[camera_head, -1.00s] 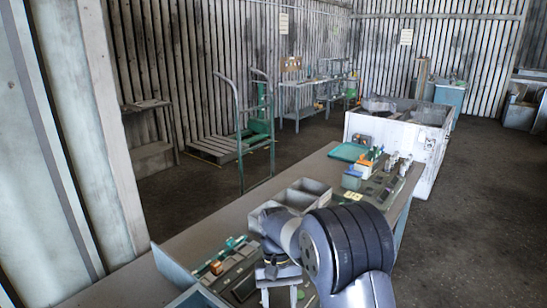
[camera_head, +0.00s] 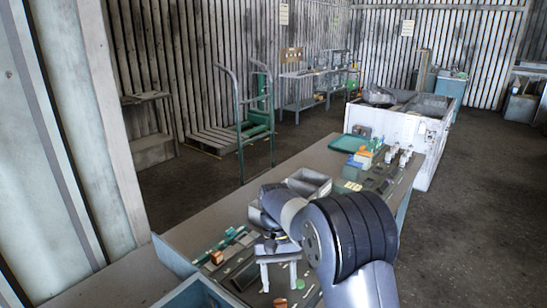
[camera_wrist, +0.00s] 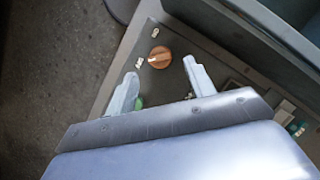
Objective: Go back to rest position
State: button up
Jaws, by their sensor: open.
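My gripper (camera_head: 278,276) is open and empty above the near end of the long workbench (camera_head: 205,228), with its fingers pointing down. In the wrist view my gripper (camera_wrist: 162,68) shows two pale fingers spread wide apart. A round orange-brown part (camera_wrist: 159,57) lies below, between the fingertips in the picture, and nothing is held. Small pale pieces (camera_wrist: 139,63) lie beside it on the dark surface. A green part (camera_head: 300,256) shows near the fingers in the head view. My arm hides part of the bench's right side.
Grey bins (camera_head: 309,182) stand mid-bench. A green tray (camera_head: 348,143) and several small parts lie at its far end. A large white crate (camera_head: 424,137) stands beyond. A green hand truck (camera_head: 258,112) stands left of the bench. The floor at right (camera_head: 470,220) is clear.

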aim_at(282, 300)
jog(key=v, duration=0.6)
jog(key=p+x, duration=0.1)
jog(key=x, duration=1)
jog(key=shift+m, duration=0.6)
jog(key=shift+d+m+y+b, duration=0.15)
jog(key=shift+m+y+b, duration=0.35)
jog(key=shift+m, duration=0.5)
jog(key=m+y, duration=0.1)
jog(key=m, duration=0.1)
jog(key=m+y+b, duration=0.1)
jog(key=m, duration=0.2)
jog(key=shift+d+t, duration=0.1)
jog(key=shift+t, duration=0.3)
jog(key=m+t+y+b, duration=0.1)
jog(key=m+b, duration=0.2)
jog(key=m, duration=0.2)
jog(key=shift+s+f, duration=0.1)
jog(key=shift+s, duration=0.05)
jog(key=m+t+b, duration=0.1)
jog(key=m, duration=0.1)
jog(key=m+t+y+b, duration=0.1)
jog(key=m+b, duration=0.1)
jog(key=shift+s+d+m, duration=0.1)
jog(key=shift+m, duration=0.2)
jog(key=shift+v, duration=1.15)
